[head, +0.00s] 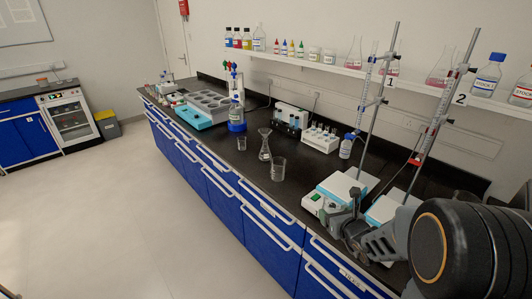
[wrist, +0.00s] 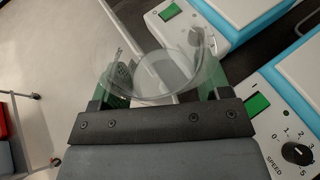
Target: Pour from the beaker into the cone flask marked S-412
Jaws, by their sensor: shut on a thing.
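My gripper (head: 346,222) is low at the right of the bench, beside the stirrer plates. In the wrist view its green-padded fingers (wrist: 163,82) are shut on a clear glass vessel, which looks like a beaker (wrist: 180,45); no liquid can be made out in it. In the head view this vessel is hard to make out. A clear cone flask (head: 265,153) stands upright on the black bench, left of my gripper and apart from it. Its marking is too small to read. Another clear beaker (head: 278,171) stands just in front of it.
A small beaker (head: 241,144) stands left of the flask. Hot-plate stirrers (head: 343,187) with tall stands and burettes (head: 365,95) crowd the right. A tube rack (head: 321,138) and a blue-capped bottle (head: 347,147) stand behind. Flasks with pink liquid (head: 440,70) are on the shelf.

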